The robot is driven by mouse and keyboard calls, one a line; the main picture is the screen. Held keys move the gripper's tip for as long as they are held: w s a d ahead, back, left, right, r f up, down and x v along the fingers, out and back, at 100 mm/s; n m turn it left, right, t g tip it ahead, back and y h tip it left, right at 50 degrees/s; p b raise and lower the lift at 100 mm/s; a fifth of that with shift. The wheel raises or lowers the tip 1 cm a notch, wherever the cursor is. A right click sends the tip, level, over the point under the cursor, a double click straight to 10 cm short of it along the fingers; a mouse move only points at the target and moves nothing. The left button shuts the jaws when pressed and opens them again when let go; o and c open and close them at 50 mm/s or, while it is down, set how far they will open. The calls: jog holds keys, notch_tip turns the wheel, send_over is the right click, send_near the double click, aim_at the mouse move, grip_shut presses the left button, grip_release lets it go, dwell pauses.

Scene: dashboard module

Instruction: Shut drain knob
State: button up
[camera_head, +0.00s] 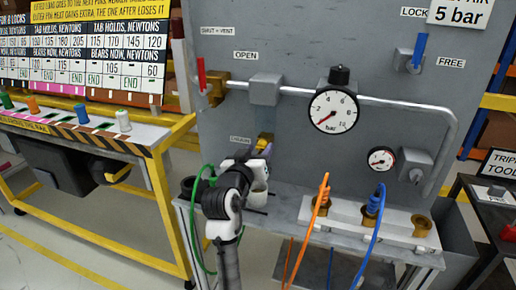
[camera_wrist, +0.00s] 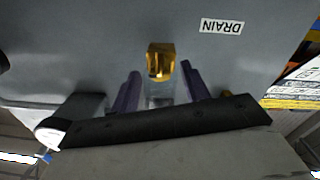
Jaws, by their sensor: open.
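The drain knob (camera_wrist: 160,60) is a small brass-yellow block on the grey panel, beside the DRAIN label (camera_wrist: 222,26) in the wrist view. My gripper (camera_wrist: 160,78) is open, its two purple fingers pointing at the panel, one on each side of the knob in the picture. I cannot tell whether the fingertips reach past the knob's face; no contact shows. In the head view my gripper (camera_head: 263,149) is at the panel, right of the DRAIN label (camera_head: 240,140), and my arm and gripper hide most of the knob.
Above are a red-handled valve (camera_head: 202,76) on a pipe and a large gauge (camera_head: 333,110). Orange (camera_head: 308,225) and blue (camera_head: 372,235) hoses rise in front of the bench (camera_head: 290,207), right of my arm. A green hose (camera_head: 195,190) loops by my wrist. A yellow-framed table (camera_head: 100,238) stands left.

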jog(key=shift+w+d, duration=0.1)
jog(key=shift+w, duration=0.15)
jog(key=c, duration=1)
